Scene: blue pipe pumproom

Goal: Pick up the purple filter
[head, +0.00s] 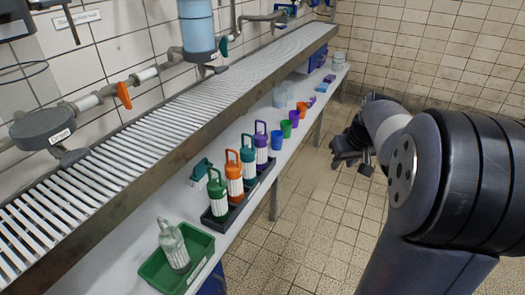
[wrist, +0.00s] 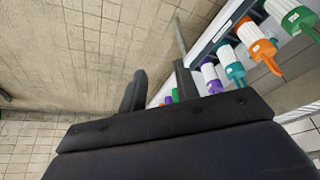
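The purple filter (head: 261,143) has a white ribbed body and a purple loop handle. It stands upright at the far end of a dark tray (head: 264,172) on the white lower shelf. My gripper (head: 350,146) is over open floor to the right of the shelf, apart from the filter.
Teal (head: 248,155), orange (head: 234,177) and green (head: 217,196) filters share the tray. A green bin (head: 157,272) holds a clear, grey-green container. Several coloured cups (head: 286,128) stand farther along the shelf. A slatted metal shelf (head: 150,135) runs above. The tiled floor at right is clear.

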